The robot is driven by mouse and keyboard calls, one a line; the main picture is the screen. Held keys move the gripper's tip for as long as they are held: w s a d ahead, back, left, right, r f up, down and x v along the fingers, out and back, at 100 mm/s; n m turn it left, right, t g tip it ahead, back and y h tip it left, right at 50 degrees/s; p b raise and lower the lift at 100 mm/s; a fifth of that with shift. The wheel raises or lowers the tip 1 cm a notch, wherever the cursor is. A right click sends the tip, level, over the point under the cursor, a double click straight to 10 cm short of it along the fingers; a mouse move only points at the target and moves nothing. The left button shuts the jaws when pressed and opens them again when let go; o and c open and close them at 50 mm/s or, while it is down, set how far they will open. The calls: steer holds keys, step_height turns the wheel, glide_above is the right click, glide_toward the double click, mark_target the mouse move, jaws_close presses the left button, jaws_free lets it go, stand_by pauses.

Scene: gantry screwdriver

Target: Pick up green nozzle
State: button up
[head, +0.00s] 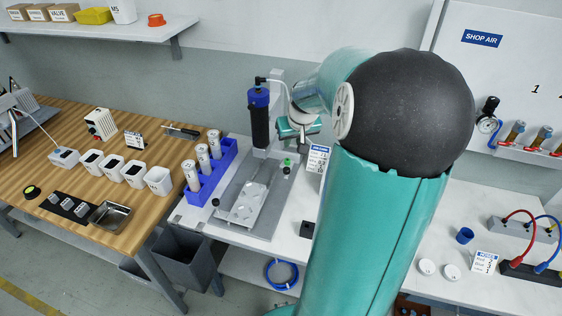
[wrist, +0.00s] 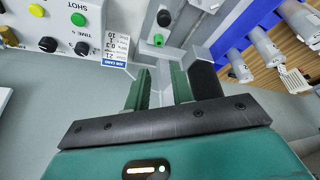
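The green nozzle (head: 287,162) is small and sits at the dispensing stand in the head view, with a dark part next to it. In the wrist view the green nozzle (wrist: 158,39) shows beyond my fingertips, just below a round black part on a grey bracket. The nozzle lies ahead of the gap and is not touched. In the head view my gripper (head: 298,132) is beside the stand's column, and its fingertips are not clear.
A black cylinder with a blue top (head: 260,120) stands left of my gripper. A blue rack (head: 212,172) holds white cartridges. A job card (head: 318,157) stands close on the right. The stand's grey base (head: 265,215) carries a light metal plate. A control box (wrist: 60,30) is at the wrist view's upper left.

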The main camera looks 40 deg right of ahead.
glide_toward(288, 160)
steer(key=f, duration=0.1)
steer(key=x, duration=0.6)
steer(key=shift+w, duration=0.3)
steer(key=shift+w+d+f, duration=0.1)
steer(key=shift+d+f, duration=0.05)
steer(key=shift+f, duration=0.2)
jaws_close()
